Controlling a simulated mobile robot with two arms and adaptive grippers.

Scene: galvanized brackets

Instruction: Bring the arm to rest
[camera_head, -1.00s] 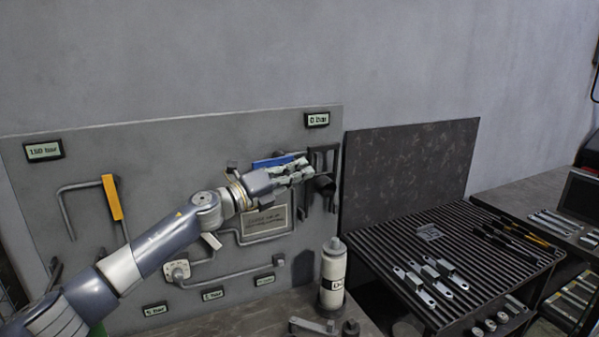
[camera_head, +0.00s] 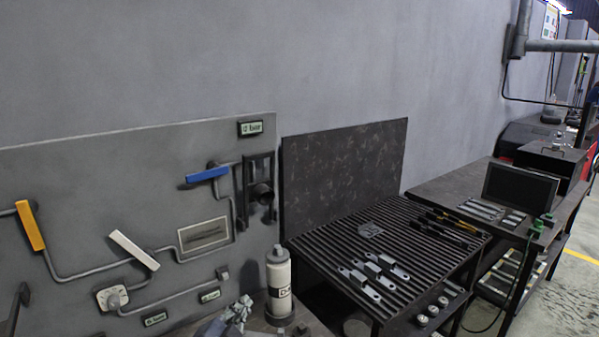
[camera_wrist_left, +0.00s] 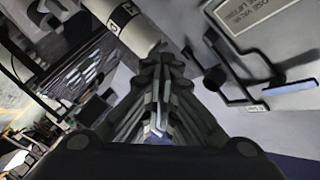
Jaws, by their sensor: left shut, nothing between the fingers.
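My left gripper (camera_head: 236,312) is low in the head view, at the bottom edge, left of a white bottle (camera_head: 279,284). In the left wrist view its fingers (camera_wrist_left: 162,65) are together with nothing between them. Most of the left arm is out of the head view. My right gripper is not in view.
A grey panel holds a blue handle (camera_head: 207,175), a yellow handle (camera_head: 30,226) and a white handle (camera_head: 134,249). A slatted table (camera_head: 325,247) bears galvanized brackets (camera_head: 373,275) and pen-like tools. A dark monitor (camera_head: 518,187) stands at the right. The bottle also shows in the wrist view (camera_wrist_left: 132,25).

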